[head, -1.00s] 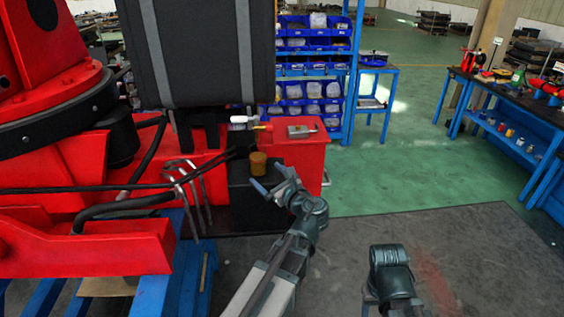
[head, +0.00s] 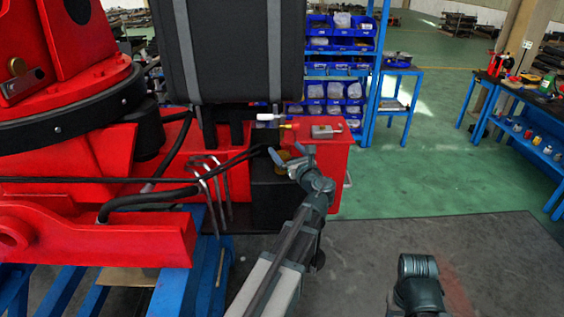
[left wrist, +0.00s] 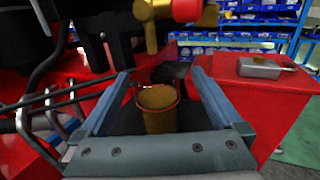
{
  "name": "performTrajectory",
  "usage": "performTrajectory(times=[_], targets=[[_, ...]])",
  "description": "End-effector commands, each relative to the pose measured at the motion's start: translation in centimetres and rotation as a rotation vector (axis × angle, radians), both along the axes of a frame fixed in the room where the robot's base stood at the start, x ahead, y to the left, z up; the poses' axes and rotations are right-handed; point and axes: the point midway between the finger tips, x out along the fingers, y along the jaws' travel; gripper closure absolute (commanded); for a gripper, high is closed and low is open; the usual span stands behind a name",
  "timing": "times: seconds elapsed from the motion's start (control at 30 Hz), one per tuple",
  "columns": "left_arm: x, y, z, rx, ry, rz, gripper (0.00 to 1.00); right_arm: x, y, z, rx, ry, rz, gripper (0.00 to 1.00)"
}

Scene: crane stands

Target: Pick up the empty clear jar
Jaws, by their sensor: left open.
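A small amber-brown, round, cup-like jar (head: 281,169) stands upright on a black step beside the red machine base. No clearly colourless jar shows. My left gripper (head: 291,154) is open at this jar and partly covers it in the head view. In the left wrist view the jar (left wrist: 158,113) appears between the two spread fingers of the left gripper (left wrist: 160,74), with its reddish rim facing up. I cannot tell whether the fingers touch it. Part of my right arm shows at the bottom of the head view, but its gripper does not.
A grey metal box (head: 326,131) lies on the red block (head: 330,158). A brass fitting with a red end (left wrist: 155,20) is close beyond the fingers. Bent metal rods (head: 213,188) and black hoses lie left of the jar.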

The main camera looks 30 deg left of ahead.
Motion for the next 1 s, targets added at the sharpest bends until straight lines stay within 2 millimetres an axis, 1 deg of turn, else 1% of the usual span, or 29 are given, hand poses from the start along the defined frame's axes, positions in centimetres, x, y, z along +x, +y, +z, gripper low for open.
performTrajectory(times=[0.27,0.37,0.5,0.63,0.87,0.93,1.0], targets=[[0.3,0.5,0.0,0.0,0.0,0.0,0.0,0.0,0.0,0.0,0.0,0.0,0.0,0.45],[0.7,1.4,0.0,-0.001,-0.001,0.002,0.0,0.0,0.0,0.0,0.0,0.0,0.0,0.45],[1.6,3.2,-0.1,-0.001,-0.001,0.002,0.0,0.0,0.0,-0.1,0.0,0.0,0.0,0.45],[2.7,4.5,-0.1,-0.001,-0.001,0.001,0.0,0.0,0.0,-0.1,0.0,0.0,0.0,0.45],[2.7,4.7,-0.1,-0.001,-0.001,-0.001,0.0,0.0,0.0,-0.1,0.0,0.0,0.0,0.45],[2.7,4.7,-0.1,-0.001,-0.001,-0.001,0.09,0.0,0.0,-0.1,0.0,0.0,0.0,0.45],[2.7,4.7,-0.1,-0.001,-0.001,0.0,0.22,0.0,0.0,-0.1,0.0,0.0,0.0,0.45]])
